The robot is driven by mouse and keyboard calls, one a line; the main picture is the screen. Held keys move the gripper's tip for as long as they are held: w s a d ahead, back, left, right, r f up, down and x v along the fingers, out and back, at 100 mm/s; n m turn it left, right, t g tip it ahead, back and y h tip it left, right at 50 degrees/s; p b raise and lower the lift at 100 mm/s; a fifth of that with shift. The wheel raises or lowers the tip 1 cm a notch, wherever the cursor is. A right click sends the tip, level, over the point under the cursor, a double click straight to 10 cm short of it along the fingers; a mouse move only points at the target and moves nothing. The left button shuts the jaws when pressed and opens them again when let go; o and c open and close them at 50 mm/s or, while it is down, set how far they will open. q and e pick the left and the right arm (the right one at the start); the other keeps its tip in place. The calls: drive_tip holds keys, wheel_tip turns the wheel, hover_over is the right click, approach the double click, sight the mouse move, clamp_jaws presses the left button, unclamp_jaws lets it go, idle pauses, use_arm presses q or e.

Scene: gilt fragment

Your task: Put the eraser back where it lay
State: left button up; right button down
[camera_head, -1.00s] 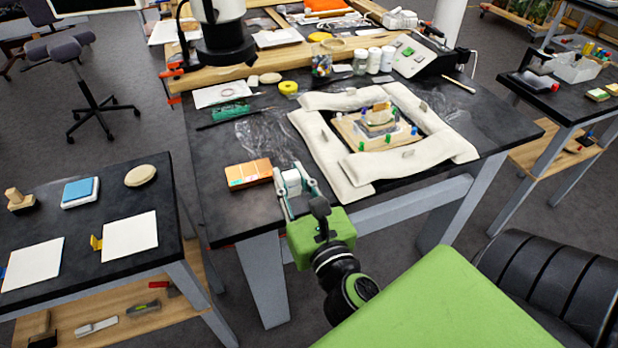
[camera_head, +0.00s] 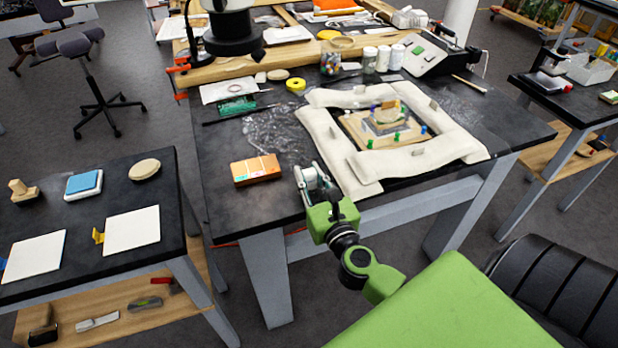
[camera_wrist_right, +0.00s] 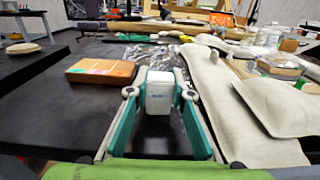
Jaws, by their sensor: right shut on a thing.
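The eraser (camera_wrist_right: 159,92) is a white block with faint blue print. In the right wrist view it stands upright between the fingers of my right gripper (camera_wrist_right: 158,108), which is shut on it. In the head view my right gripper (camera_head: 311,182) is over the front part of the dark table (camera_head: 225,212), between an orange box and a pale padded frame. The eraser shows there only as a small white patch, and its exact height above the table is hard to tell. My left gripper is not in view.
The orange box (camera_head: 256,170) lies just left of my right gripper. The padded frame (camera_head: 367,169) lies to the right, around a small board with coloured pegs (camera_head: 424,129). The dark tabletop left of the box is bare. A side table (camera_head: 85,235) stands at the left.

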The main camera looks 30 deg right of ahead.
drive_tip(key=shift+f, duration=0.2)
drive_tip(key=c, duration=1.8)
unclamp_jaws()
